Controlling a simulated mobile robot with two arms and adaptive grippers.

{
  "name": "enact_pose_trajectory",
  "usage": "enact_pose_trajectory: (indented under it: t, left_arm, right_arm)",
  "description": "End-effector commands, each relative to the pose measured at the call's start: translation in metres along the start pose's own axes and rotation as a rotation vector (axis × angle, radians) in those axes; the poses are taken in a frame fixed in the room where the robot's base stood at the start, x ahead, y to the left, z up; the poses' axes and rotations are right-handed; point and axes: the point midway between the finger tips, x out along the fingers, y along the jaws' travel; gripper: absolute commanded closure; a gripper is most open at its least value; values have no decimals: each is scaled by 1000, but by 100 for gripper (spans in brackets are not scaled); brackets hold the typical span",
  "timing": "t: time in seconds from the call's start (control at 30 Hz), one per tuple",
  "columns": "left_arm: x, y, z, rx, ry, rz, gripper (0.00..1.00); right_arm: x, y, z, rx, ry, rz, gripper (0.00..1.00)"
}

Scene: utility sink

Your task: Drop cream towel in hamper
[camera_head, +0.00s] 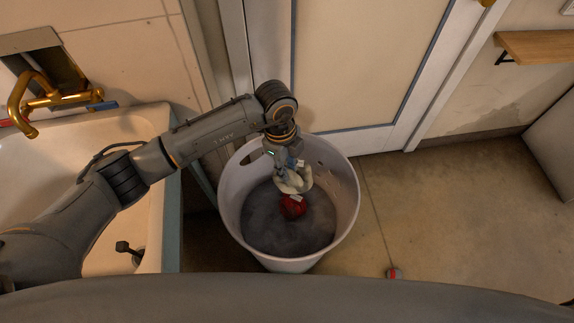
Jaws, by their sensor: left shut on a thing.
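The hamper (345,200) is a round, pale, open-topped bin standing on the floor beside the sink. My left gripper (289,172) points down over the hamper's opening, near its back rim. It is shut on the cream towel (294,183), a small crumpled bundle hanging over the inside of the hamper. The gripper and arm hide part of the towel. A red item (292,206) shows just below the towel in the hamper, against the dark grey bottom. I cannot tell whether the towel touches it. My right gripper is not in view.
A cream utility sink (150,215) with a brass faucet (45,98) stands at the left. A pale door (350,60) is close behind the hamper. A small red and grey object (394,273) lies on the floor at the right. The floor there is mostly clear.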

Motion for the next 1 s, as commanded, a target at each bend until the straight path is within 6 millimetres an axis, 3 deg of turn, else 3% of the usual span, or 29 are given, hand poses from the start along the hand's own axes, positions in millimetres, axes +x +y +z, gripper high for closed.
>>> enact_pose_trajectory:
  t: [0.4, 0.73, 0.77, 0.87, 0.9, 1.0]
  left_arm:
    - [49, 0, 6, 3, 1, 0, 100]
    - [51, 0, 6, 3, 0, 0, 100]
    - [51, 0, 6, 3, 0, 0, 76]
    - [51, 0, 6, 3, 0, 0, 56]
    - [51, 0, 6, 3, 0, 0, 52]
    - [51, 0, 6, 3, 0, 0, 52]
  right_arm:
    - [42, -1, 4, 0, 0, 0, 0]
    - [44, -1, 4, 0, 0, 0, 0]
    - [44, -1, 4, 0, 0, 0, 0]
    - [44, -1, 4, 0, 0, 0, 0]
    - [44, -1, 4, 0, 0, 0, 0]
    - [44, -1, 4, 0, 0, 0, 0]
